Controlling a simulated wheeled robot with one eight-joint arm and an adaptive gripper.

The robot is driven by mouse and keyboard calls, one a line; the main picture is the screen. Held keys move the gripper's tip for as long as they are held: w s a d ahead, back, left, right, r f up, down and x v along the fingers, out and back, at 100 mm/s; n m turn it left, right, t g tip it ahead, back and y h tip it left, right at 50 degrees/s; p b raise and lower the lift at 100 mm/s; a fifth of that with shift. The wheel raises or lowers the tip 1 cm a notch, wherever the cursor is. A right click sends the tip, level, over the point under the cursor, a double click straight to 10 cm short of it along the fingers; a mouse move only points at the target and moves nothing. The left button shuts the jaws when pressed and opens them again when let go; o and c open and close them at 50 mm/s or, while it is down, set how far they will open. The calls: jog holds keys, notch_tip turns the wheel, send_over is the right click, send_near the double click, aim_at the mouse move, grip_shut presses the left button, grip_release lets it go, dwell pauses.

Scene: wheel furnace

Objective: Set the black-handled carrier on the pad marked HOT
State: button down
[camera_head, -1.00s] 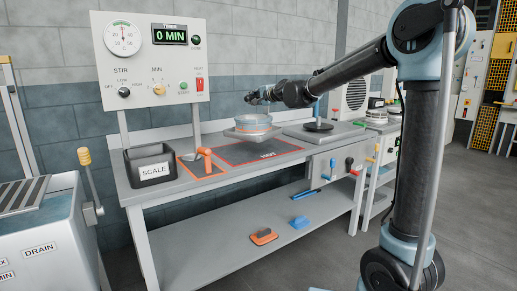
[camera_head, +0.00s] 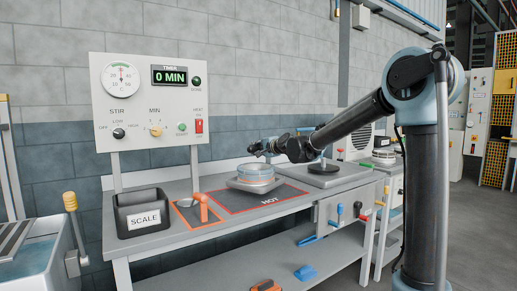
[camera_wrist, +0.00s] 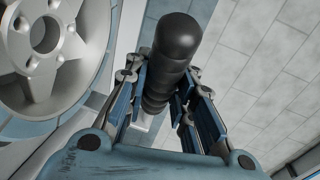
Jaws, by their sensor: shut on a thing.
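The carrier (camera_head: 256,188) is a light grey tray with a pale blue round rim on it, seen over the back left part of the HOT pad. My gripper (camera_head: 262,150) is shut on the carrier's black handle (camera_wrist: 177,50), which stands between both fingers in the wrist view. That view also shows a silver spoked wheel (camera_wrist: 45,55) inside the blue rim. The handle's lower end is hidden.
A grey plate with a post (camera_head: 322,172) is to the right. The timer panel (camera_head: 150,100) rises behind the bench (camera_head: 150,248).

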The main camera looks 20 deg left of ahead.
jog(key=shift+s+f, duration=0.1)
jog(key=shift+f, duration=2.05)
jog(key=c, duration=1.3)
grip_release()
jog(key=shift+c, duration=0.2)
jog(key=v, duration=1.2)
